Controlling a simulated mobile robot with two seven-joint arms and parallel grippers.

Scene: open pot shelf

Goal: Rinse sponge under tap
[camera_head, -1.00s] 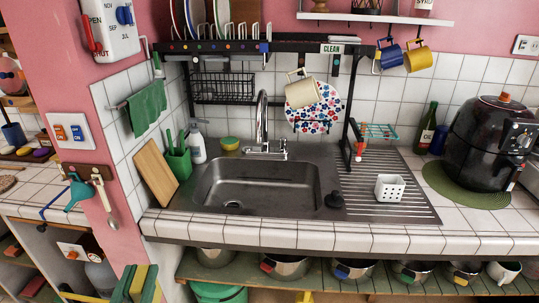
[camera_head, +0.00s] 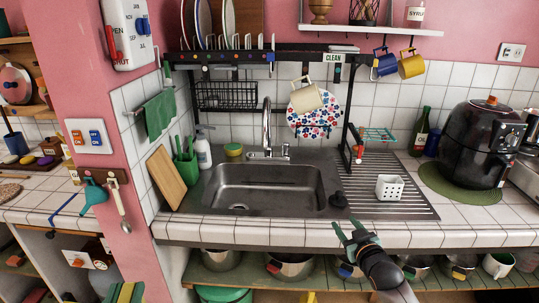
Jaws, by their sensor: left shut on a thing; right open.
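A sponge (camera_head: 233,149), yellow above and green below, sits at the back of the sink deck, left of the tap. The chrome tap (camera_head: 267,132) stands behind the steel sink (camera_head: 270,188), its spout over the basin. No water shows at this size. My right gripper (camera_head: 349,228) reaches in from the lower right, in front of the counter edge. Its green fingers are apart and empty, away from the sponge.
A dark stopper (camera_head: 338,199) lies by the sink's right rim. A green utensil holder (camera_head: 186,168) and a cutting board (camera_head: 166,178) stand at left. A rack (camera_head: 293,52) with mugs hangs above. The basin looks clear.

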